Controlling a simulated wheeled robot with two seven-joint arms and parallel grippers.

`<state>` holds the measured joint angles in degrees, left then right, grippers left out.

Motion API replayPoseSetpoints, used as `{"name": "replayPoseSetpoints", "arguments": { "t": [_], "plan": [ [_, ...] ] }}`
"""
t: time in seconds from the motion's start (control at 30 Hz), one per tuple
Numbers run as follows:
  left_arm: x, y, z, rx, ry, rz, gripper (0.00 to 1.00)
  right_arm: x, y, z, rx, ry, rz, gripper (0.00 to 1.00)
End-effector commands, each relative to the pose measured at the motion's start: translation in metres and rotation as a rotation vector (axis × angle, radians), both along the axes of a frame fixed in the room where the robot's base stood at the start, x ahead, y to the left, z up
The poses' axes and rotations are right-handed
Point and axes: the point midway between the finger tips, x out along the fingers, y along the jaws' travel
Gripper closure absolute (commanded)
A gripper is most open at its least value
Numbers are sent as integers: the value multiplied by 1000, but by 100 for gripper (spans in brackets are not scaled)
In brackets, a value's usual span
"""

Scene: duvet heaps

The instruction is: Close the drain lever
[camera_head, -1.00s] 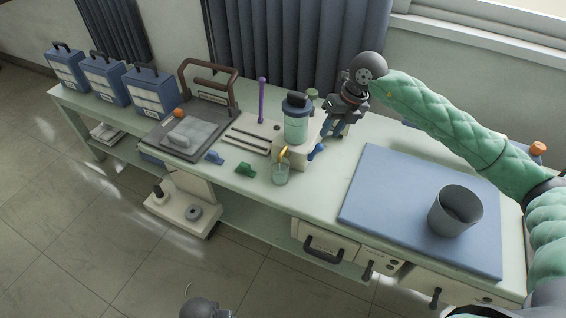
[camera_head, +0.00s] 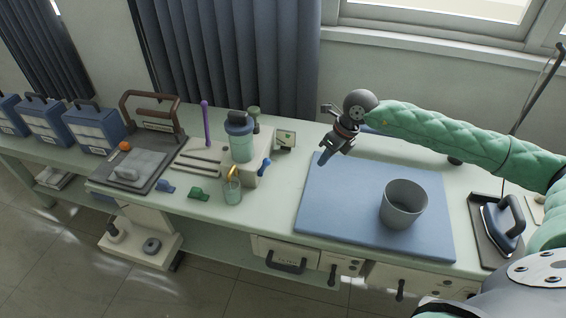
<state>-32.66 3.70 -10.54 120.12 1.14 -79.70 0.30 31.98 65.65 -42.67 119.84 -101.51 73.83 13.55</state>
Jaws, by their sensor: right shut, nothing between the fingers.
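The lever looks to be the short blue handle (camera_head: 265,166) on the right side of a pale block (camera_head: 247,176). It stands tilted steeply, its upper end leaning slightly right; I cannot tell its exact setting. On the block stands a teal container with a dark lid (camera_head: 240,138). A gold spout (camera_head: 234,172) at the front sits over a small clear glass (camera_head: 232,191). My right gripper (camera_head: 325,158) is shut and empty, to the right of the lever and apart from it, over the back left edge of the blue mat (camera_head: 318,212). My left gripper is out of view.
A grey cup (camera_head: 404,205) stands on the mat. An iron (camera_head: 503,222) rests on a tray at the right. The counter between block and mat is clear.

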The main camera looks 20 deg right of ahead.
Motion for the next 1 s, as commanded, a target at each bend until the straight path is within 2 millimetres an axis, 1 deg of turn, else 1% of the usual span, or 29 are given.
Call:
{"name": "replayPoseSetpoints", "arguments": {
  "t": [0.2,0.4,0.57,0.73,0.77,0.87,1.0],
  "plan": [
    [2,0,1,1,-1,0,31,15,24,16,77,-253,304,100],
    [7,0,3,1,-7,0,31,27,36,27,80,-451,522,100],
    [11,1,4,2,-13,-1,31,29,38,29,62,-510,610,100],
    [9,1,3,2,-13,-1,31,30,41,26,59,-516,626,100],
    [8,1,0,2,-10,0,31,31,42,24,59,-516,625,100],
    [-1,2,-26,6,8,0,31,34,46,18,58,-515,625,100],
    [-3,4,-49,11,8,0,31,38,55,6,59,-514,624,100]
  ]
}}
